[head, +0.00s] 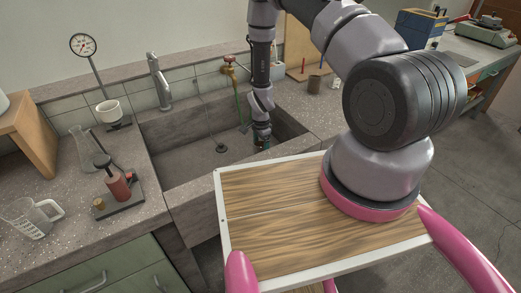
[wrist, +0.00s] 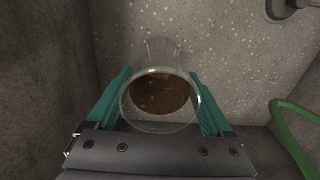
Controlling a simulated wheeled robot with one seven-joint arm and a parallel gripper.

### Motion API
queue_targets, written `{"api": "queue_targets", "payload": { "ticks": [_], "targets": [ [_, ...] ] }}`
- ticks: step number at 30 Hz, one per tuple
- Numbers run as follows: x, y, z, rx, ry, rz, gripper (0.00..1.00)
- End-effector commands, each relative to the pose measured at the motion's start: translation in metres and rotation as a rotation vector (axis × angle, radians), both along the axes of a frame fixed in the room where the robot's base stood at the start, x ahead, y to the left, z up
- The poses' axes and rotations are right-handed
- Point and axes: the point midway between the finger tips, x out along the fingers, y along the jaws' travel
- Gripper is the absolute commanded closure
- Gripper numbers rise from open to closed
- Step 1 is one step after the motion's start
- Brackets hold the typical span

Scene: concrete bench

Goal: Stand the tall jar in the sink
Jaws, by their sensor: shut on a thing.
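The tall jar (wrist: 160,95) is clear round glass with brown contents, seen from above in the wrist view. My gripper (wrist: 159,76) is shut on it, one teal finger on each side. The stone sink (head: 180,168) is in the middle left of the head view. There my gripper (head: 262,146) points down inside the right part of the sink. The jar itself is hardly distinguishable in the head view. I cannot tell whether its base touches the sink floor.
A drain (head: 221,148) lies left of my gripper. A green hose (wrist: 295,135) hangs close on the right in the wrist view. A tap (head: 158,80) stands behind the sink.

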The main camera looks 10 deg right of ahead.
Motion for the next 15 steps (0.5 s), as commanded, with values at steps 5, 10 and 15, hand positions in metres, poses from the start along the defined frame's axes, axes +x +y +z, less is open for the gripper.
{"api": "queue_targets", "payload": {
  "ticks": [5, 10, 15],
  "targets": [
    [0.0003, 0.0003, -0.0026, 0.000, -0.001, -0.001, 0.80],
    [0.0000, 0.0002, -0.0048, 0.000, 0.000, 0.000, 0.80],
    [0.0000, 0.0002, -0.0051, 0.000, 0.000, 0.000, 0.00]
  ]
}}
